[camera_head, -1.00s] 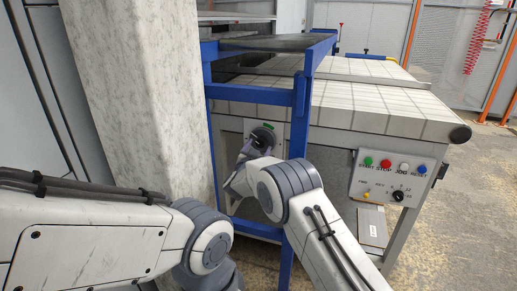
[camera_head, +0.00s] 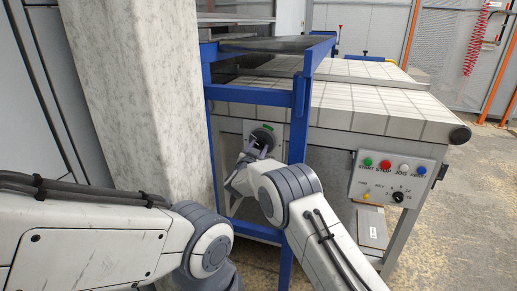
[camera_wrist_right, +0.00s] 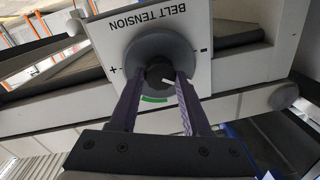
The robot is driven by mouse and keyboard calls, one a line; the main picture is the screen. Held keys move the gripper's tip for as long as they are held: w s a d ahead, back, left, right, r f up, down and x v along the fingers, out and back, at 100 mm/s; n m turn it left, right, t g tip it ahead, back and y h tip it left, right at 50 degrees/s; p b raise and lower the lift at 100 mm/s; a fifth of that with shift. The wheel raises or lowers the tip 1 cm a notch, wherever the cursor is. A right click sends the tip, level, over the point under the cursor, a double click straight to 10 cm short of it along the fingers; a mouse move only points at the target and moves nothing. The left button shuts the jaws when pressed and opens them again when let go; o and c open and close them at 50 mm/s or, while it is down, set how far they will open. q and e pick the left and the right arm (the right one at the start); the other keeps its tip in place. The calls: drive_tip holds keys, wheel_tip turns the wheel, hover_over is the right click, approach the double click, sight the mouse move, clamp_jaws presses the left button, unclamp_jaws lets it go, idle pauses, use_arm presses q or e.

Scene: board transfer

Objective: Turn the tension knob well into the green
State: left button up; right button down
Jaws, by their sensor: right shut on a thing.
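The tension knob (camera_head: 262,137) is dark and round, on a pale panel behind the blue frame. In the right wrist view the knob (camera_wrist_right: 160,76) sits in a grey round dial (camera_wrist_right: 158,50) on a plate marked BELT TENSION, with plus and minus signs. A green arc (camera_wrist_right: 154,99) lies below it in that view. The knob's white pointer line aims to the lower right, towards the minus side, off the green. My right gripper (camera_head: 257,147) is shut on the knob, one finger on each side; it also shows in the right wrist view (camera_wrist_right: 161,78). My left gripper is out of view.
A blue frame post (camera_head: 298,145) stands just right of the knob. A pale stone-like column (camera_head: 150,100) stands close on the left. A control box (camera_head: 396,180) with coloured buttons hangs at the right of the tiled table (camera_head: 375,100).

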drive_tip(key=m+b, duration=0.2)
drive_tip(key=m, duration=0.1)
drive_tip(key=shift+f, duration=0.2)
drive_tip(key=m+b, duration=0.4)
drive_tip(key=shift+m, duration=0.4)
drive_tip(key=m+b, duration=0.3)
drive_tip(key=m, duration=0.1)
drive_tip(key=shift+f+m+h, duration=0.1)
drive_tip(key=shift+m+h, duration=0.2)
drive_tip(key=shift+m+b, duration=0.95)
drive_tip(key=shift+m, duration=0.35)
drive_tip(key=shift+c, duration=1.8)
unclamp_jaws()
drive_tip(key=shift+r, duration=0.2)
